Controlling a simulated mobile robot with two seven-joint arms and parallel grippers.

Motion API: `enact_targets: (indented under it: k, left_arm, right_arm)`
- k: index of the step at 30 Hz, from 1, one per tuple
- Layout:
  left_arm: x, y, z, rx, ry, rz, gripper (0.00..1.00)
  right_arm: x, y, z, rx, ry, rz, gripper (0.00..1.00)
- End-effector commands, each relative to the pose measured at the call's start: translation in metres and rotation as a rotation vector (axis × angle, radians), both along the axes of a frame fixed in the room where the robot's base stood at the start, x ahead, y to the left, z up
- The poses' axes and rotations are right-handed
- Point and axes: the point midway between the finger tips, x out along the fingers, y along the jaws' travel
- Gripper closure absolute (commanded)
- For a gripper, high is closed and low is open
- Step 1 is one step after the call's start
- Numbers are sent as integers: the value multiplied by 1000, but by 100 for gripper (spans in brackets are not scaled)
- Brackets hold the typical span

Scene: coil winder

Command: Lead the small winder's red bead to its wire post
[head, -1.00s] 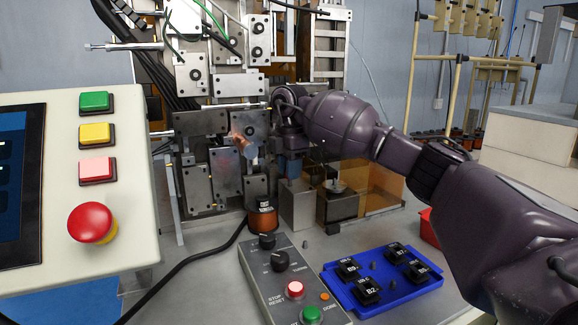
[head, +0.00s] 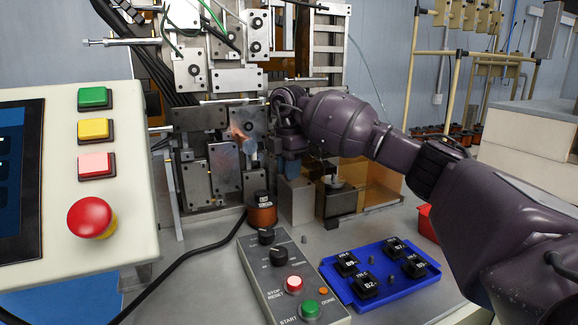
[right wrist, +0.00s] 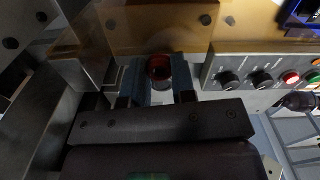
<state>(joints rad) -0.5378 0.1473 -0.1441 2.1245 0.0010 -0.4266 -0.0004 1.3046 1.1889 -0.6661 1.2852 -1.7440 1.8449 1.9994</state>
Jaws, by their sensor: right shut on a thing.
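My right gripper (head: 290,168) points down in front of the winder's metal plates, above a grey block. In the right wrist view, its blue fingers (right wrist: 160,78) are closed around the red bead (right wrist: 159,69), which shows between them. In the head view the bead is hidden. The small winder's control box (head: 290,275) stands in front, with knobs and buttons. A dark block with a short upright pin (head: 334,181) stands just right of the gripper; I cannot tell whether this pin is the wire post. My left gripper is out of view.
A copper-coloured spool (head: 262,211) stands left of the gripper. A blue tray (head: 385,296) with several black blocks lies at front right. A large button panel (head: 135,215) fills the left. A black cable (head: 190,256) crosses the table.

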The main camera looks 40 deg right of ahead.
Motion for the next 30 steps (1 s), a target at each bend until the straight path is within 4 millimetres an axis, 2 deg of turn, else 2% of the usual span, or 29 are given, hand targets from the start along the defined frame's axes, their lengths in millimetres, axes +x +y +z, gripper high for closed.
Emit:
enact_targets:
  k: [11,12,17,26,30]
  left_arm:
    - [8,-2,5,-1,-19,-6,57]
    - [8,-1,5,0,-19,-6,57]
    - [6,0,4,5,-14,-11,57]
    - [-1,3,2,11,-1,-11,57]
    - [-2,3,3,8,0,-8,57]
  right_arm:
    - [0,0,-9,-1,0,0,100]
    - [0,0,-9,0,0,0,69]
    - [0,0,-9,0,0,0,46]
    - [0,0,-8,0,0,0,46]
    - [0,0,5,0,-3,0,46]
